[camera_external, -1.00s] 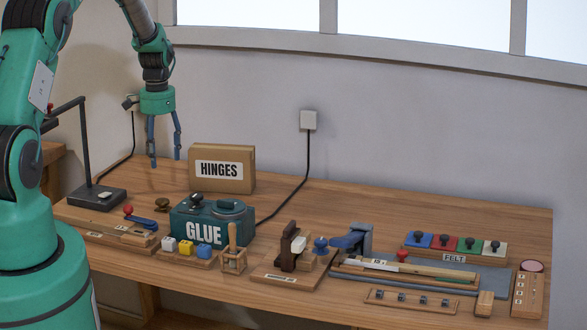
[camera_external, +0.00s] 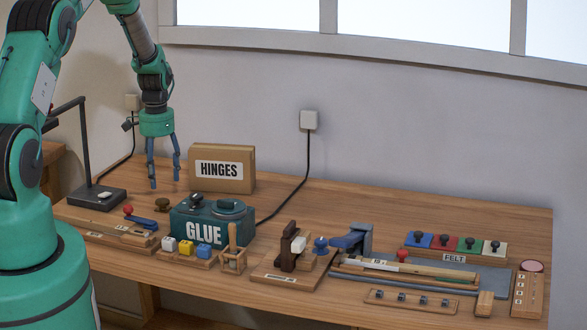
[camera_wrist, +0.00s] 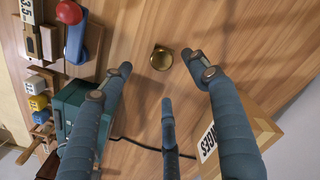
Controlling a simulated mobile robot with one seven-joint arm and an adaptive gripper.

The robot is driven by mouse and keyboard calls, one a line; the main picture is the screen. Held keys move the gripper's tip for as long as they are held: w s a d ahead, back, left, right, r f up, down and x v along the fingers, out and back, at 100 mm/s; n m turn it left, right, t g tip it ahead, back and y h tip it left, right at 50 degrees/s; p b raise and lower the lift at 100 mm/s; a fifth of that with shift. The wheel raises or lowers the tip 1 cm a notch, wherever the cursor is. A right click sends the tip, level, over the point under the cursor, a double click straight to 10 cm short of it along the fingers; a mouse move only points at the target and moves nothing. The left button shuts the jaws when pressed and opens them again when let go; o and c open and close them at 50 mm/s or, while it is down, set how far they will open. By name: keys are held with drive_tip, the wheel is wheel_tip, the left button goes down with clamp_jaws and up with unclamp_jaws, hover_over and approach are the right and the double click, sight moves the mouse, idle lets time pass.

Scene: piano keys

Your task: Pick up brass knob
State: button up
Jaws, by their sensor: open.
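The brass knob (camera_external: 162,204) stands on the wooden bench, left of the green glue pot and in front of the HINGES box. In the wrist view the brass knob (camera_wrist: 161,59) is a small round brass piece on bare wood, lying beyond the fingertips and between their lines. My gripper (camera_external: 164,184) hangs pointing down above the bench, a little above and behind the knob. Its blue fingers are spread and empty; they also show in the wrist view (camera_wrist: 160,75), with a third finger at the lower middle. Nothing hides the knob.
The green GLUE pot (camera_external: 212,222) stands close on the right of the knob. The HINGES box (camera_external: 222,168) is behind it. A red-knobbed blue lever (camera_external: 140,217) lies to the left front. A lamp base (camera_external: 97,198) is further left. Bare wood surrounds the knob.

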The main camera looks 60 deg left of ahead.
sight(162, 200)
drive_tip(key=shift+f, duration=1.5)
drive_tip(key=shift+f, duration=0.15)
drive_tip(key=shift+w+a+f, duration=0.1)
drive_tip(key=shift+f, duration=1.15)
drive_tip(key=shift+a+f, duration=0.1)
drive_tip(key=shift+f, duration=1.1)
drive_tip(key=c, duration=1.4)
